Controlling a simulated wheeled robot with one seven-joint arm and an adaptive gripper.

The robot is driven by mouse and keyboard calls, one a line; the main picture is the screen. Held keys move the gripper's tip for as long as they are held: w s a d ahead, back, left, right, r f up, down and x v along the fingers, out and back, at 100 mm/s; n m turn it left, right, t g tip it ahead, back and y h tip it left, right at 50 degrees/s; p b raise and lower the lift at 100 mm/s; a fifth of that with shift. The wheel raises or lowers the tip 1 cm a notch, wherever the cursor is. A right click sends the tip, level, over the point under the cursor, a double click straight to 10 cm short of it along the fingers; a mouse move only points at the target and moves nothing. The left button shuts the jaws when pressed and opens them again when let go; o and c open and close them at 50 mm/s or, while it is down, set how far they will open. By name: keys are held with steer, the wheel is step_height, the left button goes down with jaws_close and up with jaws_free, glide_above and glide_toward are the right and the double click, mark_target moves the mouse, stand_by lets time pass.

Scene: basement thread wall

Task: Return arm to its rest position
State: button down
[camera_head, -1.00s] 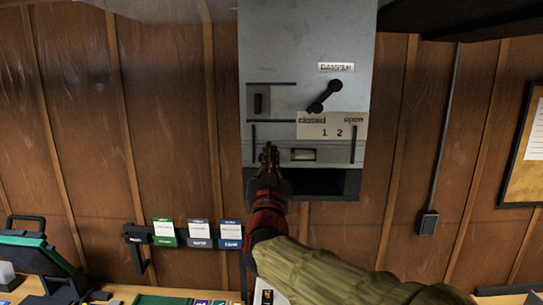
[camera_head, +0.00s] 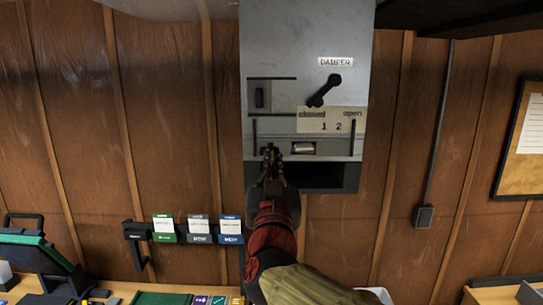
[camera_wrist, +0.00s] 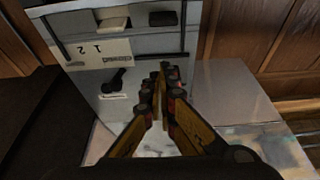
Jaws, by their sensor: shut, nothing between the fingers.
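My gripper (camera_head: 271,158) is shut and empty in front of the lower part of a grey metal cabinet on the wall, and it hides a bit of that cabinet's lower edge. The cabinet (camera_head: 295,30) carries a label reading DAMPER (camera_head: 337,62) and a black lever (camera_head: 324,91) that slants from upper right to lower left. In the wrist view my gripper (camera_wrist: 164,70) points toward the cabinet, which shows upside down, with the lever (camera_wrist: 117,82) left of the fingers. I cannot tell how far the fingertips are from the cabinet.
A plate marked closed and open, 1 and 2 (camera_head: 332,121), sits under the lever. Green, grey and blue card holders (camera_head: 197,230) hang on the wooden wall at left. A desk (camera_head: 120,290) runs below. A corkboard (camera_head: 525,165) hangs at right.

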steer(key=s+a+f+n+g+y, duration=0.2)
steer(key=a+f+n+g+y, duration=0.35)
steer(key=a+f, duration=0.6)
steer(key=s+d+f+g+y+b, duration=0.2)
steer(key=s+f+g, duration=0.25)
steer(key=f, duration=0.75)
steer(key=s+d+f+m+g+h+b, duration=0.2)
steer(key=s+d+f+b, duration=0.5)
steer(key=s+d+f, duration=0.4)
steer(key=s+d+f+m+g+h+b, duration=0.3)
steer(key=s+d+f+b, duration=0.5)
steer(key=s+d+f, duration=0.4)
steer(key=shift+d+f+g+h, duration=0.75)
steer(key=shift+d+f, duration=1)
steer(key=shift+f, duration=0.75)
